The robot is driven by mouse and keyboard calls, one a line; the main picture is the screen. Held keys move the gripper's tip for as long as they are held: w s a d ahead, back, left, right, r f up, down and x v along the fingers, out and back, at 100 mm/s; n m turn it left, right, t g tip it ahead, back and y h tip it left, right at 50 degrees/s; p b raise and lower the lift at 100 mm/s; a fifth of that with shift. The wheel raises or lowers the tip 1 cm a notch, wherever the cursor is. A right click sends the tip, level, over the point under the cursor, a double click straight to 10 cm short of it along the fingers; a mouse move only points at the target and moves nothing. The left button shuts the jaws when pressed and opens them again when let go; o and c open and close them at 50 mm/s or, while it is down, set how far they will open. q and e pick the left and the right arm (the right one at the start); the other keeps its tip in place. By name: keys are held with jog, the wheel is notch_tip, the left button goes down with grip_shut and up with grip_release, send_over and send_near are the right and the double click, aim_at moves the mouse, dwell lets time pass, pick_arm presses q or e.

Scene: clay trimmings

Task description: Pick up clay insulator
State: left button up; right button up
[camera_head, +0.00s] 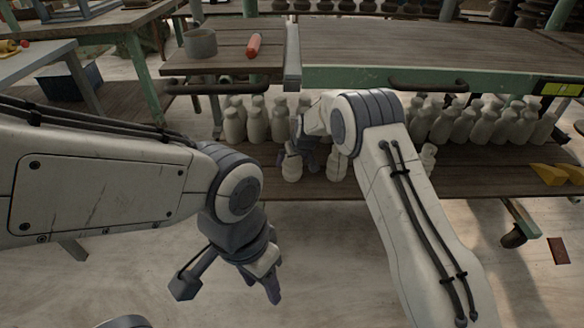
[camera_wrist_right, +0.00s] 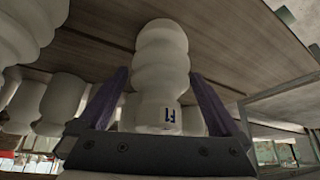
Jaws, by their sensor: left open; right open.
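Off-white ribbed clay insulators stand on the lower shelf in the head view, with a front one (camera_head: 337,166) just right of my right gripper (camera_head: 308,155). In the right wrist view, which looks upside down, one insulator (camera_wrist_right: 161,60) with a small dark blue mark stands between the two purple fingers of my right gripper (camera_wrist_right: 158,80). The fingers are open, one on each side of it; I cannot tell whether they touch. My right forearm hides part of this area in the head view. My left gripper (camera_head: 265,278) is open and empty, low over the floor.
More insulators (camera_head: 480,125) crowd the lower shelf (camera_head: 480,170) behind and beside, under the workbench top (camera_head: 420,45). Yellow wedges (camera_head: 552,174) lie at the shelf's right. A grey pot (camera_head: 200,44) and an orange object (camera_head: 254,45) sit on the bench.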

jog(key=shift+f, duration=0.1)
jog(key=c, duration=1.4)
jog(key=shift+w, duration=0.15)
grip_shut()
